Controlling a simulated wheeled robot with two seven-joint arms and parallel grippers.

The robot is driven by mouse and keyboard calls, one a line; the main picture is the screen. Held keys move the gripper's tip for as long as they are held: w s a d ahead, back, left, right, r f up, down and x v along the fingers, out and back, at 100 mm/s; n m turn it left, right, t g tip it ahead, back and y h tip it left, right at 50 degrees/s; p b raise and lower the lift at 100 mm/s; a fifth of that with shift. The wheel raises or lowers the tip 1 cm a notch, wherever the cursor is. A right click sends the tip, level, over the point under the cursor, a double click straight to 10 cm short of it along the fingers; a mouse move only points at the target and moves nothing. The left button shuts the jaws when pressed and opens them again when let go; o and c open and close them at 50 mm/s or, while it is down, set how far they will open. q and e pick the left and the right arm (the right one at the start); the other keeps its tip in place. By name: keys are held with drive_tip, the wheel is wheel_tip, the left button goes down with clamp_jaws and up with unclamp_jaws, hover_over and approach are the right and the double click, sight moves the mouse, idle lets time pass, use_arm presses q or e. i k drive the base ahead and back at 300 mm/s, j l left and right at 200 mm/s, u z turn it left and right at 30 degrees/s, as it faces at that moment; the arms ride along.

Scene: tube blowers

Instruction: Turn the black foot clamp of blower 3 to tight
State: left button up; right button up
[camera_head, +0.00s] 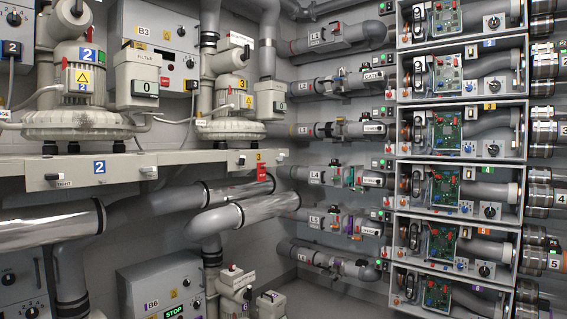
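Blower 3 (232,98) is a pale grey machine with a yellow 3 label, standing on a shelf left of centre. On the shelf front below it is a yellow 3 plate (259,157). A small clamp handle (241,160) with a dark part sits left of that plate. Another small pale handle (282,153) sits to its right. They are too small to tell which is the black foot clamp or whether it is tight. Neither of my grippers is in view.
A red tag (262,173) hangs below the 3 plate. Blower 2 (78,92) stands on the shelf (120,168) to the left. Large pipes (243,213) run below the shelf. Open-fronted boxes with circuit boards (460,130) fill the right side.

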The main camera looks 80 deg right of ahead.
sight(242, 161)
drive_tip(key=z, duration=2.55)
